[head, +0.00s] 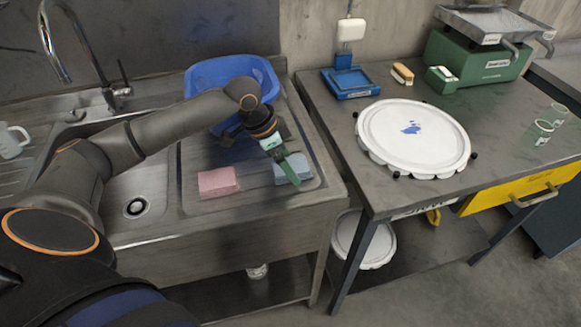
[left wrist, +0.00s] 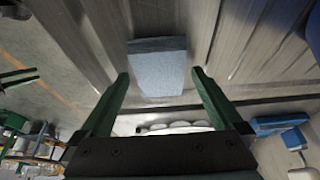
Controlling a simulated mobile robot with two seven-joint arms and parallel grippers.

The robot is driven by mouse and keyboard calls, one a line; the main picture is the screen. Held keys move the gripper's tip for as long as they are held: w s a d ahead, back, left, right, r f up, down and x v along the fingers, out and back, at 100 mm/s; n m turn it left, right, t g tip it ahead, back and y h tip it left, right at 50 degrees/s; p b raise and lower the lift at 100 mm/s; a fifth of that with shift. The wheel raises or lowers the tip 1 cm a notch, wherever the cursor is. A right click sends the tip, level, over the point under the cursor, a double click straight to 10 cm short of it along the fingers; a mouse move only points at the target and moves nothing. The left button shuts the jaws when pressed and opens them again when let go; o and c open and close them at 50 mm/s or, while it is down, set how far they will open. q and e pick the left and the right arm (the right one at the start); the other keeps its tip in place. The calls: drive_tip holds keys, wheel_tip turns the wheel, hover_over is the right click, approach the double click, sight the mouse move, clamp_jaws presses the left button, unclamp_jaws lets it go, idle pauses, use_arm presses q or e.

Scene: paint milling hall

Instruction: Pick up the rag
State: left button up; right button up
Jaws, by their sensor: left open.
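Two folded cloth-like pieces lie on the steel drainboard (head: 255,203): a pink one (head: 218,181) and a light blue one (head: 303,170). I cannot tell from their look alone which is the rag. My left gripper (head: 291,172) has green fingers and is over the blue piece, partly covering it in the head view. In the left wrist view the blue piece (left wrist: 157,66) lies ahead, between the lines of the open fingers (left wrist: 160,75), with nothing held. Whether the fingers touch it is unclear. My right gripper is not in view.
A blue basin (head: 228,75) stands behind my left forearm. The sink bowl and tap (head: 108,90) are at left. A steel bench (head: 345,125) at right holds a white round lid (head: 412,137), a blue tray (head: 350,82), a brush (head: 402,74) and a green scale (head: 470,62).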

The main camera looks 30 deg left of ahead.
sight(296, 163)
use_arm(q)
drive_tip(key=shift+f+p, duration=0.25)
drive_tip(key=shift+p, duration=0.1)
idle(0.3)
drive_tip(key=c, duration=1.2)
drive_tip(key=shift+r+b, duration=0.1)
drive_tip(key=shift+b, duration=0.45)
wheel_tip(296, 163, up, 3)
drive_tip(key=shift+w+r, duration=0.1)
drive_tip(key=shift+r, duration=0.05)
drive_tip(key=s+d+r+p, duration=0.1)
drive_tip(key=s+d+r, duration=0.6)
drive_tip(key=d+r, duration=0.3)
drive_tip(key=shift+d, duration=1.15)
